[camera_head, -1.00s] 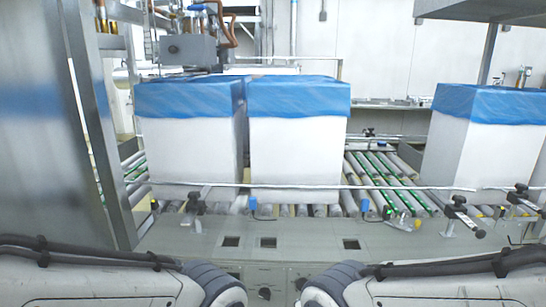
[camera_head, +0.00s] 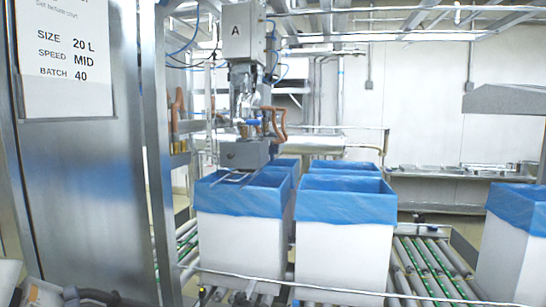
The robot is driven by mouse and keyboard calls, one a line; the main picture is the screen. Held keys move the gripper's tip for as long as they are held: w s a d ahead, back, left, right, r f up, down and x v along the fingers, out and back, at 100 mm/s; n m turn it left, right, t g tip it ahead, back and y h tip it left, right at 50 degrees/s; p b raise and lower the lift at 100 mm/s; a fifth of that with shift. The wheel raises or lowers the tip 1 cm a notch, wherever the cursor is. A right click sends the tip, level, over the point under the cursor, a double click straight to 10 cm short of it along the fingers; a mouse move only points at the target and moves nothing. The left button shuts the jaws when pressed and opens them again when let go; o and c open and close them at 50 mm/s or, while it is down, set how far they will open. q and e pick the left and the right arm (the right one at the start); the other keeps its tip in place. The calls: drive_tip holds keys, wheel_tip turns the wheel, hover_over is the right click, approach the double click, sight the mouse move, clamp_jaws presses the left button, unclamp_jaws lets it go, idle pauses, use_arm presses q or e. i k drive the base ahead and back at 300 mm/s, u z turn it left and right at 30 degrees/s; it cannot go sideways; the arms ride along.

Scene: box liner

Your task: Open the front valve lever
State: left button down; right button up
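A filling machine (camera_head: 243,45) marked "A" hangs at upper centre-left, above the lined boxes. A small blue part (camera_head: 253,122), which looks like a valve lever, sits on its front among metal fittings. It is too small to tell how the lever is turned. Orange-brown curved pipes (camera_head: 279,125) stand just right of it. A grey block (camera_head: 245,154) with thin rods is below it, over the mouth of the front left box. Neither of my grippers is in view; only a piece of my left arm shows at the lower left.
White boxes with blue liners (camera_head: 345,205) stand on a roller conveyor (camera_head: 428,262) behind a thin rail (camera_head: 300,285). A steel cabinet (camera_head: 85,190) with a sign (camera_head: 66,60) reading 20 L, MID, 40 fills the left. Another lined box (camera_head: 515,240) is at right.

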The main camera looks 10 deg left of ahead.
sight(234, 122)
drive_tip(key=u, duration=0.25)
drive_tip(key=i, duration=1.15)
drive_tip(key=z, duration=0.8)
